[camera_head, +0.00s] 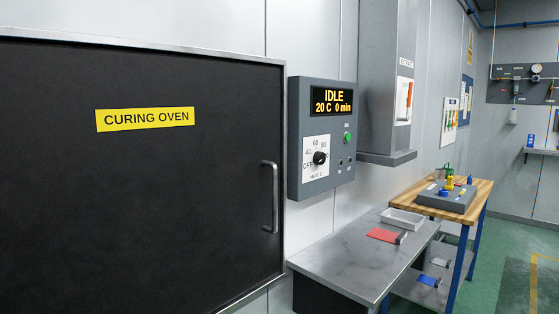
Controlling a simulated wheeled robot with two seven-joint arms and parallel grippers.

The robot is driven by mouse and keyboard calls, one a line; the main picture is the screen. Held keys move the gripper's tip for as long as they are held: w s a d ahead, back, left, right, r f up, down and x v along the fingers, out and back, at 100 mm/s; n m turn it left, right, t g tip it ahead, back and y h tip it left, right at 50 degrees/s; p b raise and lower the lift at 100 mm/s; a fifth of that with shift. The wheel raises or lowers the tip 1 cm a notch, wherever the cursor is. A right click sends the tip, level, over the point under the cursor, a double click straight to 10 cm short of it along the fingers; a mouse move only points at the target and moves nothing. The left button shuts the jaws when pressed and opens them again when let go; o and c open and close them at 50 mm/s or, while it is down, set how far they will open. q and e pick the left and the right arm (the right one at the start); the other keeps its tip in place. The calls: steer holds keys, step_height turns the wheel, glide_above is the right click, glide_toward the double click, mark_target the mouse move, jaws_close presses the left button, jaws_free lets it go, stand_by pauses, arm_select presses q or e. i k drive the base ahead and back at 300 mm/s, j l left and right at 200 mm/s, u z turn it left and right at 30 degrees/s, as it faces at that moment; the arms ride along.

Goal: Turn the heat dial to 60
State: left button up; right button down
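The heat dial (320,158) is a black round knob on a white plate, low on the grey control panel (294,130) to the right of the oven door. Its plate carries the marks 40, 60, 80 and OFF, with 60 near the top. The knob's pointer is too small to read with certainty. The panel's display (333,101) reads IDLE, 20 C, 0 min. A green button (348,137) sits right of the dial. Neither of my grippers is in view.
The black curing oven door (130,200) with a metal handle (271,197) fills the left. A grey metal table (345,252) below the panel holds a red item (384,235) and a white tray (402,218). A wooden-topped bench (480,190) stands beyond. Green floor (510,245) is open at right.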

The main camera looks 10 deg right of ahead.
mark_target(319, 158)
steer(key=i+l+u, duration=0.15)
steer(key=l+u, duration=0.3)
steer(key=l, duration=0.15)
steer(key=l+u, duration=0.5)
steer(key=i+l, duration=0.05)
steer(key=l, duration=0.05)
